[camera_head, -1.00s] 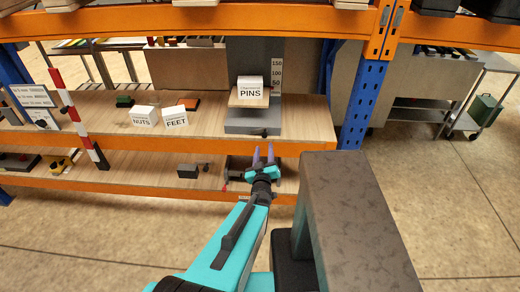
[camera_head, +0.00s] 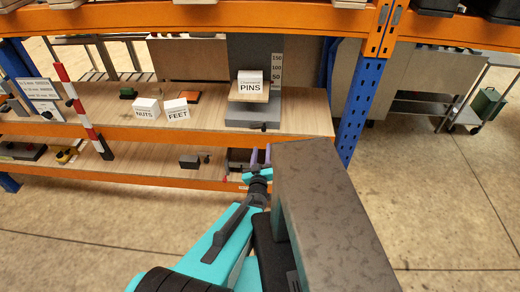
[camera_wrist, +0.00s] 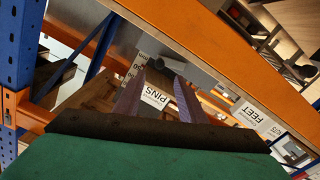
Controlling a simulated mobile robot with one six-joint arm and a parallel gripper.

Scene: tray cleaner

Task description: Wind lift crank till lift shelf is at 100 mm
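The lift stands at the right end of the upper shelf board; its grey base (camera_head: 252,115) is in front of a dark grey column. The wooden lift shelf (camera_head: 248,96) carries a white PINS box (camera_head: 250,84). A scale strip (camera_head: 277,71) marked 50, 100 and 150 stands at its right. The lift shelf appears low, near or below the 50 mark; I cannot read it exactly. A small dark knob (camera_head: 263,127) at the base front seems to be the crank. My gripper (camera_head: 260,156) is open and empty, below the orange front beam. In the wrist view its fingers (camera_wrist: 160,72) point toward the lift.
An orange beam (camera_head: 150,132) runs along the board's front, with a blue upright (camera_head: 362,105) at right. NUTS (camera_head: 146,108) and FEET (camera_head: 177,110) boxes stand left of the lift. A red-white striped bar (camera_head: 80,108) stands further left. Open floor lies at front right.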

